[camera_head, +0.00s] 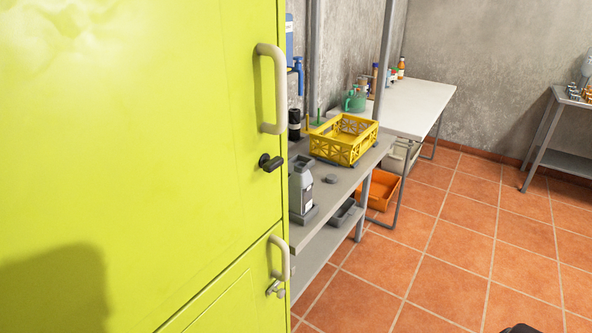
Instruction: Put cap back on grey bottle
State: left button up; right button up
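A grey bottle (301,184) with a pale label stands upright near the front of a grey shelf table, just right of the green cabinet. It stands in or on a dark grey tray (304,217); I cannot tell which. A small round dark grey piece, which looks like the cap (332,179), lies on the tabletop to the right of the bottle, apart from it. Neither of my grippers can be made out. A small dark shape, probably part of my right arm, shows at the bottom edge on the right.
A yellow-green cabinet (130,150) with handles fills the left. A yellow crate (341,158) sits behind the cap on the grey table (345,195). An orange bin (378,194) is on the floor under the white table (415,105). The tiled floor on the right is open.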

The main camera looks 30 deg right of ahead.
aim_at(301, 184)
jog(key=i+l+u, duration=0.15)
jog(key=l+u, duration=0.2)
jog(key=l, duration=1.05)
jog(key=l+u, duration=0.35)
jog(key=l, duration=2)
jog(key=k+l, duration=0.1)
jog(key=l, duration=0.8)
